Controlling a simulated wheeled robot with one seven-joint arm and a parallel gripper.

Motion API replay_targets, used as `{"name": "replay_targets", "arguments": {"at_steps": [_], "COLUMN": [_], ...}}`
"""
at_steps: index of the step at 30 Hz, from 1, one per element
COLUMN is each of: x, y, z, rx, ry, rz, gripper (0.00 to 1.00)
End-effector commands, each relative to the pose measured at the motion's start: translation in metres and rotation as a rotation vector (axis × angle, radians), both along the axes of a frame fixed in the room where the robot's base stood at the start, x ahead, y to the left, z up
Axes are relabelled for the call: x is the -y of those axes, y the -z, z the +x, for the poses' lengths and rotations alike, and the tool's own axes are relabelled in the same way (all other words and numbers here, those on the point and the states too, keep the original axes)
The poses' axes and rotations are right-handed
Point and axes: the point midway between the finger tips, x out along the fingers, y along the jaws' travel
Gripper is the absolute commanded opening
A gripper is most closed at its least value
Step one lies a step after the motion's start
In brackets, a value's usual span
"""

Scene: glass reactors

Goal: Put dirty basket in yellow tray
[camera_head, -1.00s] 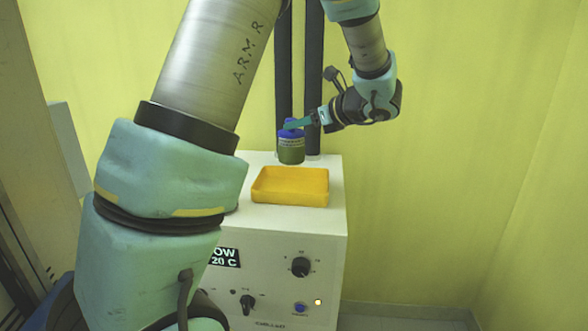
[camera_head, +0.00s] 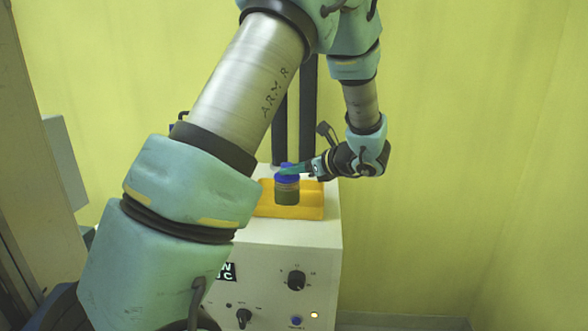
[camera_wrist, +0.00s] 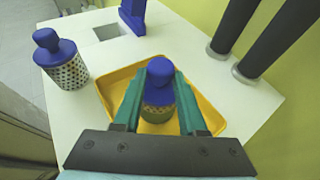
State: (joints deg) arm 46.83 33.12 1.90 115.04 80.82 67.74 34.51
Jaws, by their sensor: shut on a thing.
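The dirty basket (camera_head: 287,195) has a blue lid and knob and a greenish-brown body. My gripper (camera_head: 290,171) is shut on its top and holds it upright. In the wrist view the dirty basket (camera_wrist: 159,101) sits between the two teal fingers of my gripper (camera_wrist: 158,82). The yellow tray (camera_head: 314,209) lies on the white cabinet top, and the basket is within its outline. In the wrist view the tray (camera_wrist: 110,93) surrounds the basket on several sides. I cannot tell whether the basket's bottom touches the tray floor.
A second basket (camera_wrist: 70,72), blue-lidded with a pale perforated body, stands left of the tray. A square opening (camera_wrist: 109,32) and a blue piece (camera_wrist: 134,14) are at the back. Two dark posts (camera_wrist: 236,20) rise at the back right. The cabinet (camera_head: 300,245) has front knobs.

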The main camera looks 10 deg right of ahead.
Motion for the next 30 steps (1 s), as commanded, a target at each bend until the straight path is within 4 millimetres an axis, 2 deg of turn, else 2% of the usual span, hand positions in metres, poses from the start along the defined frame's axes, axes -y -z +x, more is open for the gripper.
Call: {"name": "replay_targets", "arguments": {"at_steps": [1,9,20,30], "x": [0.0,0.0,0.004,0.044], "y": [0.002,0.001,-0.004,-0.027], "z": [0.0,0.0,-0.003,-0.05], "rx": [0.0,0.0,0.0,0.002], "ry": [0.0,0.0,0.002,0.004], "rz": [0.0,0.0,-0.001,-0.004], "gripper": [0.42,0.71,0.71,0.71]}}
